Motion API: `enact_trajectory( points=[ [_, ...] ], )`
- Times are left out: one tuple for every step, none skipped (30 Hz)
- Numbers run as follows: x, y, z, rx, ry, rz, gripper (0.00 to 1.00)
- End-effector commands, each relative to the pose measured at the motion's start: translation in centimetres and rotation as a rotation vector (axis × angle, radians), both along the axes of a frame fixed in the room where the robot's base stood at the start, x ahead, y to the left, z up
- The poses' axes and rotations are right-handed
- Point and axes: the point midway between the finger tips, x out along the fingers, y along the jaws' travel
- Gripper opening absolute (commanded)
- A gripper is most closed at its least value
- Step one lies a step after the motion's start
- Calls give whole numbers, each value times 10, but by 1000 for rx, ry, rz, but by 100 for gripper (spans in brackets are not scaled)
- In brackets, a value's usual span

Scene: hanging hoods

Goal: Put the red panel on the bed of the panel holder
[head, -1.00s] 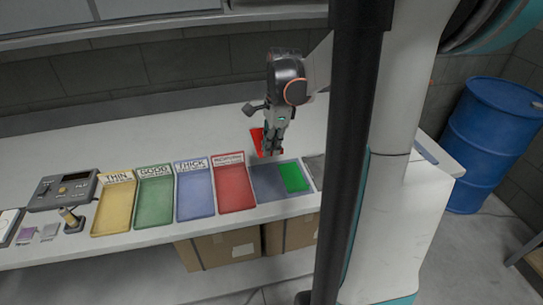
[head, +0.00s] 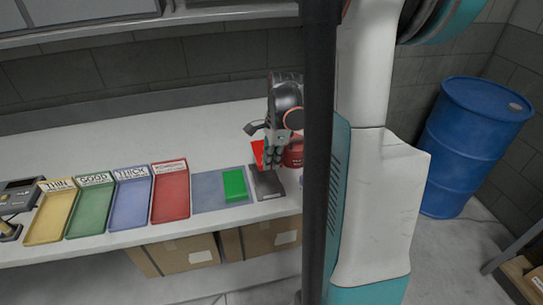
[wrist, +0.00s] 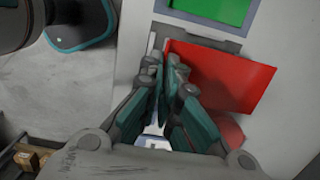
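The red panel (head: 257,152) is a thin flat sheet, held tilted above the bench. It also shows large in the wrist view (wrist: 225,80). My gripper (head: 272,163) is shut on one edge of the panel; in the wrist view its fingers (wrist: 168,75) pinch the panel's left edge. A dark grey plate-like fixture (head: 266,184), which looks like the panel holder, lies on the bench just below and in front of my gripper. The panel is apart from it in the head view. In the wrist view the panel hides much of what lies beneath.
A green panel (head: 235,186) lies on a blue-grey mat (head: 208,190) left of the fixture. Yellow, green, blue and red labelled trays (head: 170,195) stand further left. A red rounded object (head: 294,153) is beside my gripper. A blue barrel (head: 475,145) stands on the floor right.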

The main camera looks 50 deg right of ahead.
Motion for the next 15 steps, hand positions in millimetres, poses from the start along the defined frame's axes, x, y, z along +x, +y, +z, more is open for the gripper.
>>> enact_trajectory(
  points=[
    [0,0,-2,0,0,0,0],
    [0,0,-3,0,0,0,0],
    [0,0,-5,0,0,0,0],
    [0,0,-6,0,0,0,0],
    [0,0,-8,0,0,0,0],
    [0,0,-11,0,0,0,0],
    [0,0,-13,0,0,0,0],
    [0,0,-16,0,0,0,0],
    [0,0,-20,0,0,0,0],
    [0,0,-23,0,0,0,0],
    [0,0,-27,0,0,0,0],
    [0,0,-31,0,0,0,0],
    [0,0,-35,0,0,0,0],
    [0,0,-39,0,0,0,0],
    [0,0,-44,0,0,0,0]
  ],
)
